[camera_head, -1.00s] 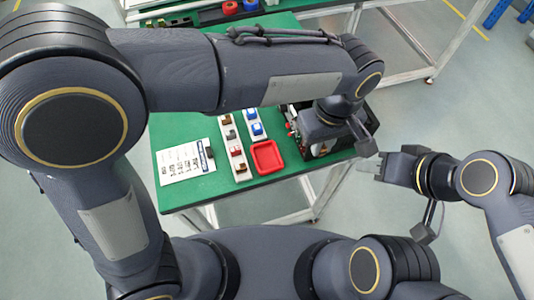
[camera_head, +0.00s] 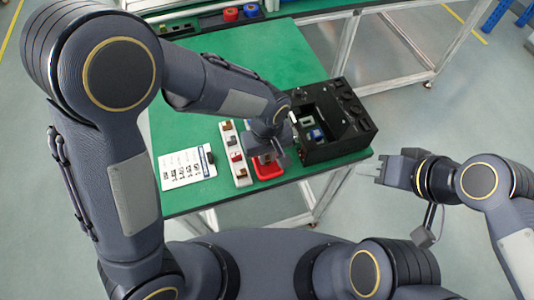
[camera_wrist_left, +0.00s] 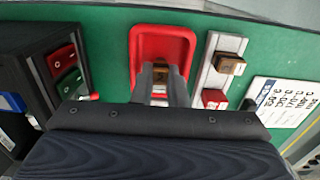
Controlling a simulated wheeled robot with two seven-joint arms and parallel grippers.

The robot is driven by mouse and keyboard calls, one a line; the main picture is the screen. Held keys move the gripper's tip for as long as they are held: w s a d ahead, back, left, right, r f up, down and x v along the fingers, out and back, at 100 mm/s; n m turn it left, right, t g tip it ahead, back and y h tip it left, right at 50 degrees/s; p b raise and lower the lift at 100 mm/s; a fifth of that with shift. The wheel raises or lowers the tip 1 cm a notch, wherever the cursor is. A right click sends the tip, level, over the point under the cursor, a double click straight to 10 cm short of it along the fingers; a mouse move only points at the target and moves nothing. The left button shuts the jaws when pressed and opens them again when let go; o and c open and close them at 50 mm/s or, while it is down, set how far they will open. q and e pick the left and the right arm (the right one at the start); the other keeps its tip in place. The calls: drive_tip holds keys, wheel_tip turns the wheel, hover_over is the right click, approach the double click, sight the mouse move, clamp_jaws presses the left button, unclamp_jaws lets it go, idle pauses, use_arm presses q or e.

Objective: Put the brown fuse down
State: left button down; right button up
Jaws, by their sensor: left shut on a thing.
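The brown fuse (camera_wrist_left: 174,77) shows between the fingertips of my left gripper (camera_wrist_left: 165,76) in the left wrist view. This gripper is shut on it, over the red tray (camera_wrist_left: 136,42). In the head view the left gripper (camera_head: 265,157) is at the back of the red tray (camera_head: 269,174), and the fuse is hidden there. I cannot tell whether the fuse touches the tray floor. My right gripper (camera_head: 384,168) is off the table's right side, apart from everything; its finger gap is unclear.
A pale rack (camera_head: 241,181) with brown and red fuses stands left of the tray, with a white printed sheet (camera_head: 186,168) beyond it. A black box (camera_head: 350,141) with blue and green parts inside stands to the right. The green table (camera_head: 235,55) is clear farther back.

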use_arm(q)
drive_tip(key=shift+f, duration=0.25)
drive_tip(key=c, duration=1.9)
unclamp_jaws()
drive_tip(key=shift+o, duration=0.9)
drive_tip(key=shift+r, duration=0.3)
wheel_tip(320, 180, up, 12)
drive_tip(key=s+a+r+t+h, duration=0.1)
drive_tip(key=a+r+h, duration=0.1)
drive_tip(key=a, duration=0.4)
drive_tip(key=s+a+r+h, duration=0.1)
drive_tip(key=s+a+r, duration=0.1)
drive_tip(key=a, duration=0.4)
drive_tip(key=s+a+m+t, duration=0.2)
drive_tip(key=s+a+t, duration=0.2)
drive_tip(key=s+a, duration=0.4)
drive_tip(key=shift+s+a+f+t+h, duration=0.3)
drive_tip(key=shift+s+f+t+h, duration=0.1)
drive_tip(key=shift+f, duration=0.05)
